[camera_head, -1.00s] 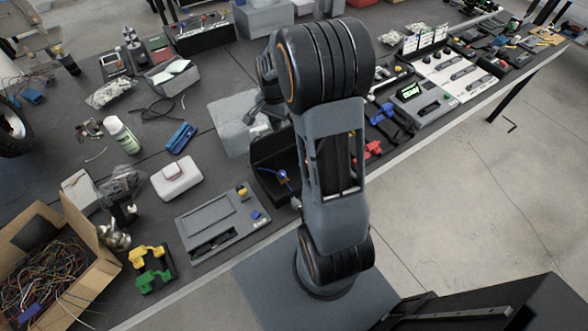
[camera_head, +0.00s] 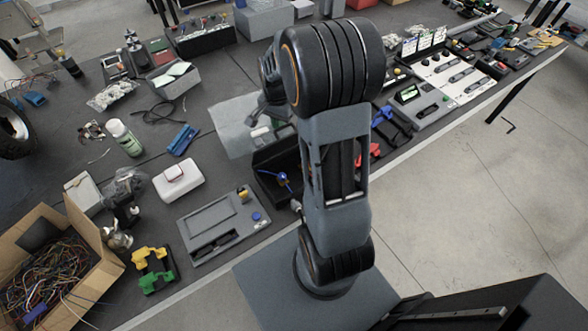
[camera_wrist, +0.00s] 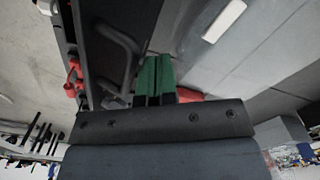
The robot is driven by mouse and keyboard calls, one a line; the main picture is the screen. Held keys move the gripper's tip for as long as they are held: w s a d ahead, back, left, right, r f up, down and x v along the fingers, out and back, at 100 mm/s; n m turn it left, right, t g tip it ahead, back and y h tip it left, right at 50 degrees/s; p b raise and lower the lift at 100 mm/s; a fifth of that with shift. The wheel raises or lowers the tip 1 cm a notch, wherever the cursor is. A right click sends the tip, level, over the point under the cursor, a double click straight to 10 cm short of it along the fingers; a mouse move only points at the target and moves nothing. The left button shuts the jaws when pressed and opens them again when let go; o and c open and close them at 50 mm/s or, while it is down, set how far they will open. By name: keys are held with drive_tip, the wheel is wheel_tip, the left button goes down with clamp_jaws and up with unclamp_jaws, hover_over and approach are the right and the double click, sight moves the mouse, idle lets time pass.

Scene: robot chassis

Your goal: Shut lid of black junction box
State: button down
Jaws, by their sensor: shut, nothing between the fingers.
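The black junction box (camera_head: 264,185) stands on the bench left of my arm in the head view. It is open at the top, with a blue and yellow part inside, and a dark panel rises at its back. My arm hides its right side. In the wrist view, my gripper (camera_wrist: 155,78) shows as two green fingertips pressed together, with nothing between them. A dark wall with a bent grey handle-like bar lies just left of the fingertips; I cannot tell whether it belongs to the box. The fingertips are hidden in the head view.
A grey panel device (camera_head: 225,225) and a white box (camera_head: 179,180) lie left of the junction box. A pale grey sheet or block (camera_head: 232,122) is behind it. Red clamps (camera_head: 367,154) and blue clamps (camera_head: 391,124) lie right of my arm. The bench's front edge is close.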

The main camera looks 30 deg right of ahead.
wheel_tip(320, 180, up, 6)
drive_tip(key=p, duration=0.4)
drive_tip(key=shift+f, duration=0.1)
idle(0.5)
